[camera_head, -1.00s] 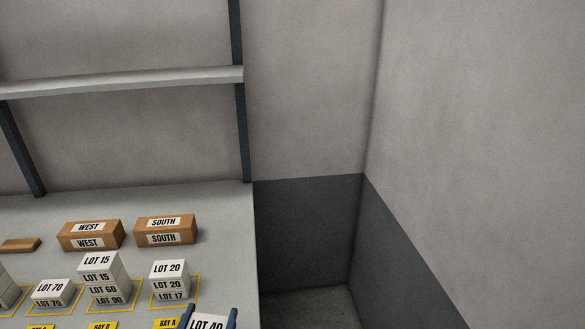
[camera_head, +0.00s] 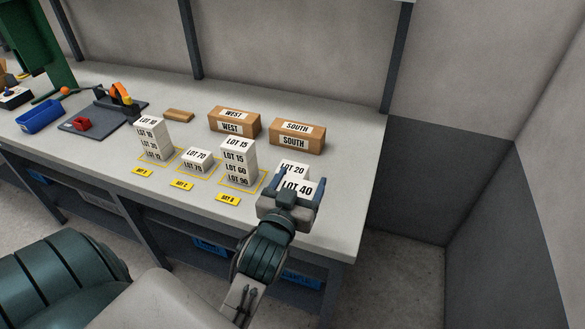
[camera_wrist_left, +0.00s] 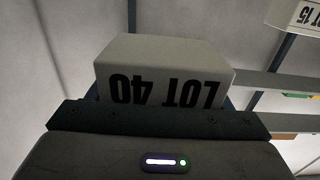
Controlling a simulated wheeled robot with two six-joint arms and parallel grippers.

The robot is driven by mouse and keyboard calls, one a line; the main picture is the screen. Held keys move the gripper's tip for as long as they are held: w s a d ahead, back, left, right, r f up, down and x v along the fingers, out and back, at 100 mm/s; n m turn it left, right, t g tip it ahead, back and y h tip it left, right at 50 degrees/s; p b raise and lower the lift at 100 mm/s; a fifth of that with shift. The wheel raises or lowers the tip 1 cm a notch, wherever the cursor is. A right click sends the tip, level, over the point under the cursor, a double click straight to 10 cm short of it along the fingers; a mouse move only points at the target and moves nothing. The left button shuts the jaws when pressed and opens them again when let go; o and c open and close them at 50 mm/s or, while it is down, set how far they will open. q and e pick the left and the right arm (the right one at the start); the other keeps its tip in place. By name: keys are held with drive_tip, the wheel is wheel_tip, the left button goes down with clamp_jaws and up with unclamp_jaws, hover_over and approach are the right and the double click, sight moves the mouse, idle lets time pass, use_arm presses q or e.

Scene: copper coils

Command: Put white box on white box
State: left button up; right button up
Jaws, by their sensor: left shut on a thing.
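My left gripper (camera_head: 298,184) is shut on a white box labelled LOT 40 (camera_head: 296,190); the box also shows in the left wrist view (camera_wrist_left: 165,72). Another white box, labelled LOT 20 (camera_head: 293,167), shows just behind it in the head view. The held box and gripper hide the lower part there, and I cannot tell whether they touch. To the left are a white stack with LOT 15 on top (camera_head: 237,160), a low white LOT 70 box (camera_head: 197,161), and a taller white stack (camera_head: 153,140). My right gripper is not in view.
Brown WEST (camera_head: 233,123) and SOUTH (camera_head: 297,137) boxes stand behind the white ones on the grey bench (camera_head: 345,200). Yellow bay tags (camera_head: 228,199) line the front. A blue bin (camera_head: 40,116) is at the left. The bench's right end is clear.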

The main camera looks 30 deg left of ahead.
use_arm(q)
drive_tip(key=shift+w+a, duration=0.3)
drive_tip(key=shift+w, duration=0.15)
drive_tip(key=w+a+p, duration=0.1)
drive_tip(key=w+a, duration=0.1)
drive_tip(key=w, duration=0.1)
drive_tip(key=w+a+p, duration=0.1)
drive_tip(key=w+a, duration=0.2)
drive_tip(key=w, duration=0.1)
drive_tip(key=w+a+f+p, duration=0.1)
drive_tip(key=w+a, duration=0.2)
drive_tip(key=shift+w+a+f, duration=0.1)
drive_tip(key=shift+w+a, duration=0.05)
drive_tip(key=shift+w, duration=0.25)
drive_tip(key=shift+w+a+p, duration=0.4)
drive_tip(key=shift+w, duration=0.1)
wheel_tip(320, 180, down, 3)
drive_tip(key=shift+r, duration=0.15)
drive_tip(key=shift+f, duration=0.3)
